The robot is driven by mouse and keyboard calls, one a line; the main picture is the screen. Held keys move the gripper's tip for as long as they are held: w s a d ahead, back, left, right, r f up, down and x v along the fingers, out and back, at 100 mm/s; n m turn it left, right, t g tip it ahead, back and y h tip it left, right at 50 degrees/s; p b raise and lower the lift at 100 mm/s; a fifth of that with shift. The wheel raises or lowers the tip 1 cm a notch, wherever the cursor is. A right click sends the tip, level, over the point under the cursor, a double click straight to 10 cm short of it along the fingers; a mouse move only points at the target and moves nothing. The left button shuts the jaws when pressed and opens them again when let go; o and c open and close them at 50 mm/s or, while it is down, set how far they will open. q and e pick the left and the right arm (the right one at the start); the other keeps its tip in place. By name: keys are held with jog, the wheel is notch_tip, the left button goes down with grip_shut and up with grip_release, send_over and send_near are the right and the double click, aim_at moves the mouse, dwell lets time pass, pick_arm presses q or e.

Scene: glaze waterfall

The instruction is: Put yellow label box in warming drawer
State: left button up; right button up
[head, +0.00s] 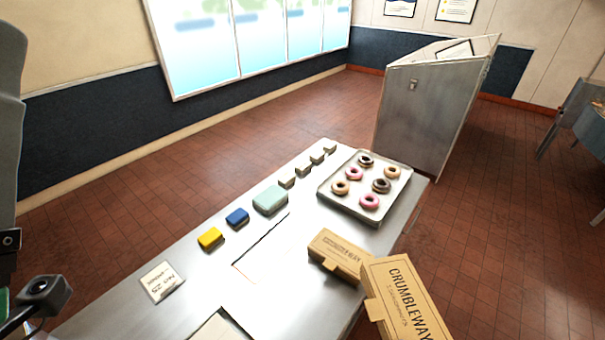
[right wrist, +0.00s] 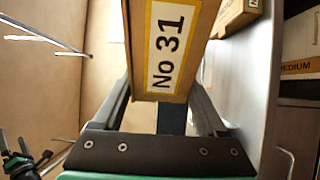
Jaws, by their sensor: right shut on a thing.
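A brown cardboard box (right wrist: 180,45) with a yellow-bordered label reading No 31 is held between the fingers of my right gripper (right wrist: 165,105) in the right wrist view. The gripper is shut on it. In the head view a large brown CRUMBLEWAY box (head: 405,300) at the lower right looks raised near the counter edge; it may be this same box, its yellow label hidden. A smaller brown box (head: 340,255) sits behind it on the counter. I cannot make out a warming drawer for certain. Only part of my left wrist shows, at the lower left.
A steel counter (head: 195,285) carries a tray of doughnuts (head: 325,192), a yellow block (head: 210,238), a blue block (head: 237,216), a pale green block (head: 270,199) and a No 25 card (head: 162,282). A panel marked MEDIUM (right wrist: 298,68) shows at right in the wrist view.

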jog(key=r+p, duration=0.3)
jog(key=r, duration=0.1)
jog(key=s+r+p, duration=0.1)
jog(key=r+p, duration=0.2)
jog(key=r, duration=0.1)
jog(key=r+p, duration=0.3)
jog(key=r, duration=0.1)
jog(key=shift+s+r, duration=0.15)
jog(key=shift+s, duration=0.1)
pick_arm(q)
notch_tip(320, 180, up, 12)
